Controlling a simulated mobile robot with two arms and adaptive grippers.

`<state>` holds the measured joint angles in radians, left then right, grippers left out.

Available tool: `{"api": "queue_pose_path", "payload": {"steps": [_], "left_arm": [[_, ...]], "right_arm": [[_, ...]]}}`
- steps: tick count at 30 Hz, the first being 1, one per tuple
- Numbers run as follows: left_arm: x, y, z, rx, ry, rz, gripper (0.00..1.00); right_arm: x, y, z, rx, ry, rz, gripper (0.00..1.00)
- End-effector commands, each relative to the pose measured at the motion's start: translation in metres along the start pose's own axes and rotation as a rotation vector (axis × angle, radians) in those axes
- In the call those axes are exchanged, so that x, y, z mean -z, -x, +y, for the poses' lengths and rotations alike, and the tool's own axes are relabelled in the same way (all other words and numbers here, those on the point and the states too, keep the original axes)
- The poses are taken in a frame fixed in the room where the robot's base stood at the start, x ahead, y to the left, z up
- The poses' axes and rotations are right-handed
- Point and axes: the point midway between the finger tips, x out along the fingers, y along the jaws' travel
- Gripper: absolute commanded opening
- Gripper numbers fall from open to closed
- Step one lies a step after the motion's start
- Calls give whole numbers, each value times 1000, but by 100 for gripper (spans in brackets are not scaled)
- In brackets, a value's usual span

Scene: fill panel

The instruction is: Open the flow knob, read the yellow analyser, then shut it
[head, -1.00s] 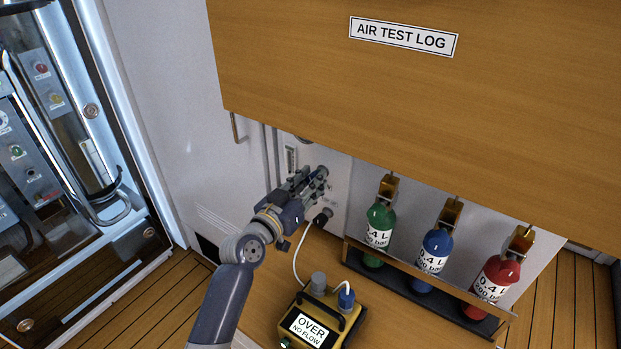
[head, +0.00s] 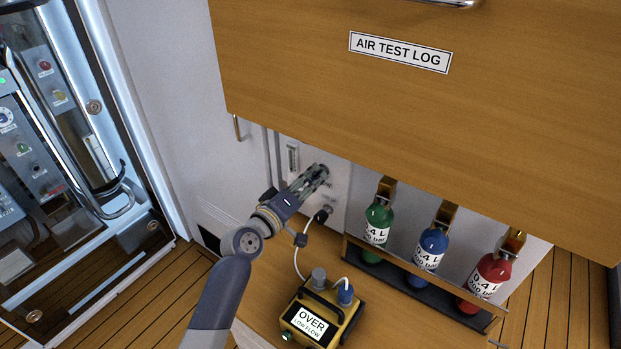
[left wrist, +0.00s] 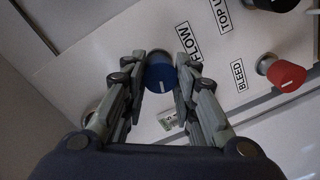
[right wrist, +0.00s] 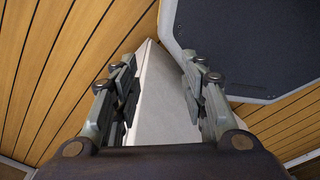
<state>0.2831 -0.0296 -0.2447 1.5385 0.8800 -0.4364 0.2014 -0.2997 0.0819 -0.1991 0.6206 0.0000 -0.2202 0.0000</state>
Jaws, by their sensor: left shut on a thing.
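The blue flow knob (left wrist: 161,76) sits beside the FLOW label on the white panel in the left wrist view. My left gripper (left wrist: 162,78) is shut on it, one finger on each side. In the head view my left gripper (head: 320,172) reaches the panel (head: 337,195) and hides the knob. The yellow analyser (head: 335,330) stands on the wooden bench, and its screen reads OVER, LOW FLOW. A white hose runs from its blue fitting to the panel. My right gripper (right wrist: 160,95) is open and empty, seen only in the right wrist view.
A red BLEED knob (left wrist: 286,75) and a dark TOP UP knob (left wrist: 275,4) are right of the flow knob. Green (head: 379,222), blue (head: 433,245) and red (head: 488,273) bottles stand in a rack. A wooden AIR TEST LOG board (head: 420,90) overhangs the panel.

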Motion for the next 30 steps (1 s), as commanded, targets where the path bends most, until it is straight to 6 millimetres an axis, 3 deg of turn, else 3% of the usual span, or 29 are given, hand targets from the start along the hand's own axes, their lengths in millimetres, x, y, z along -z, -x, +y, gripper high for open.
{"api": "queue_pose_path", "payload": {"steps": [10, 25, 26, 27, 28, 30], "left_arm": [[1, 0, 0, -1, 126, -5, 3], [1, 0, -1, -2, 145, -6, 3], [1, 0, -1, -2, 144, -6, 29], [1, 0, -1, -2, 144, -6, 38], [1, 0, -1, -2, 144, -6, 45], [1, 0, -1, -2, 144, -6, 47]], "right_arm": [[0, 4, 0, 0, 0, 0, 40], [0, 4, -1, 2, 0, 0, 40], [1, 4, -2, 2, 0, 0, 40], [1, 4, -2, 2, 0, 0, 40], [1, 4, -2, 3, 0, 0, 40], [1, 4, -3, 3, -1, 0, 40]]}}
